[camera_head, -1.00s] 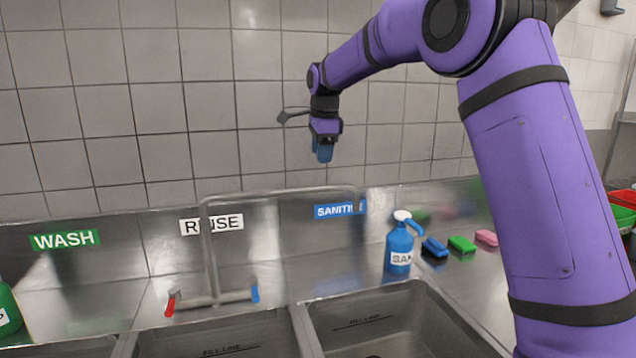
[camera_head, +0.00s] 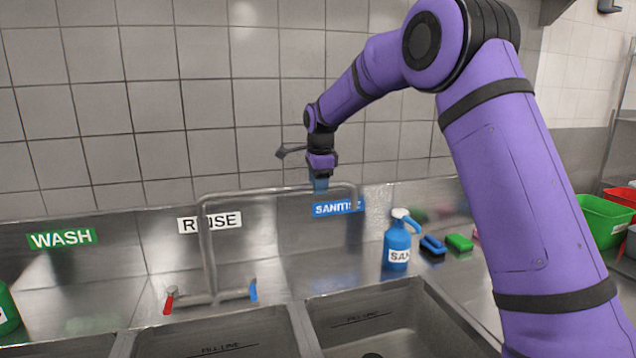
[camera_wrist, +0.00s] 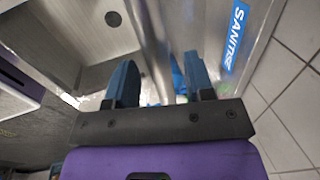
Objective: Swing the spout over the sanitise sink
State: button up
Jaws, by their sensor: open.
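The metal spout (camera_head: 262,193) rises from the tap body (camera_head: 212,298) behind the rinse sink and runs right, its bent end near the blue SANITISE label (camera_head: 338,208). My gripper (camera_head: 320,187) points down at the spout's horizontal run, close to its right end. In the wrist view the spout (camera_wrist: 150,38) runs between the two blue fingers (camera_wrist: 159,68), which stand apart with a gap on each side. Contact is not visible. The sanitise sink (camera_head: 390,318) is the right basin; the rinse sink (camera_head: 215,338) is left of it.
A blue spray bottle (camera_head: 397,245) stands behind the sanitise sink, with blue (camera_head: 433,245) and green (camera_head: 459,242) sponges to its right. Red (camera_head: 168,301) and blue (camera_head: 253,291) tap handles flank the tap body. The tiled wall (camera_head: 230,100) is close behind. Green and red bins (camera_head: 603,222) stand far right.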

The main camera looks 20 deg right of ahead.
grip_shut()
jog(key=s+a+m, duration=0.2)
jog(key=s+m, duration=0.1)
jog(key=s, duration=0.4)
jog(key=s+a+m+h, duration=0.1)
jog(key=s+a+m, duration=0.1)
jog(key=s, duration=0.6)
jog(key=shift+s+a+m, duration=0.15)
jog(key=shift+a+m, duration=0.25)
jog(key=shift+m, duration=0.1)
grip_release()
jog(key=v, duration=1.1)
jog(key=shift+a, duration=0.1)
